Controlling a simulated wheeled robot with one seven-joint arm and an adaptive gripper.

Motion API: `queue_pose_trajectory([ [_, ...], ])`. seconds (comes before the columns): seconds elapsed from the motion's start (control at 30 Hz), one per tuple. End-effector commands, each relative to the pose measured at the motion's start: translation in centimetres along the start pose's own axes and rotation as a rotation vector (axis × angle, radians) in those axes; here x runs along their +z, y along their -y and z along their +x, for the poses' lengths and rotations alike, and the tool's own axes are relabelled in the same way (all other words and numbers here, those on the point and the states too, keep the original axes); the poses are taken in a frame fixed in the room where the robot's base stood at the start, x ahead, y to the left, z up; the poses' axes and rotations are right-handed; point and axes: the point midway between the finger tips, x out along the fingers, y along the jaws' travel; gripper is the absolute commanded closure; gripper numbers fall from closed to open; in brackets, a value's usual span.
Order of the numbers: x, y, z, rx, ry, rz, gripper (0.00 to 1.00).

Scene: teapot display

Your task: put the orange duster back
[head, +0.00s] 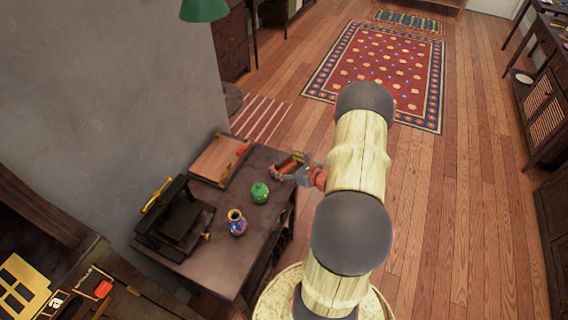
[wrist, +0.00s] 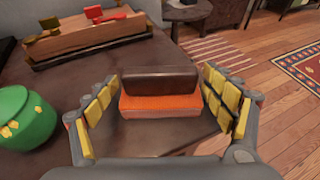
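The orange duster (wrist: 160,95) has a dark brown top and an orange underside. It is at the dark table's right edge in the head view, beside my gripper (head: 297,170). In the wrist view my gripper (wrist: 161,88) has its yellow-padded fingers wide apart, one at each end of the duster. The fingertips are very close to its ends; I cannot tell whether they touch. I also cannot tell whether the duster rests fully on the table (head: 262,215).
A wooden tray (head: 217,160) with red and yellow items lies at the table's back. A green pot (head: 260,192), a patterned vase (head: 236,222) and a black device (head: 175,222) stand on the table. Open wooden floor (head: 440,220) lies to the right.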

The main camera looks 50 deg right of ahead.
Motion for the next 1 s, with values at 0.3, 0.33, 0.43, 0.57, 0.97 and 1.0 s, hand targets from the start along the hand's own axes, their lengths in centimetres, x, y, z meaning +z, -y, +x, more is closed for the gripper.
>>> queue_pose_trajectory([
  [0.3,0.0,0.0,0.0,0.000,0.000,0.000,0.07],
  [0.33,0.0,0.0,0.0,0.000,0.000,0.000,0.07],
  [0.43,0.1,0.0,0.0,0.000,0.000,0.000,0.07],
  [0.57,0.5,0.0,-0.3,-0.001,0.000,0.000,0.07],
  [0.97,0.5,0.2,-8.0,-0.005,0.000,0.002,0.07],
  [1.0,0.5,0.2,-8.7,-0.005,0.000,0.002,0.07],
])
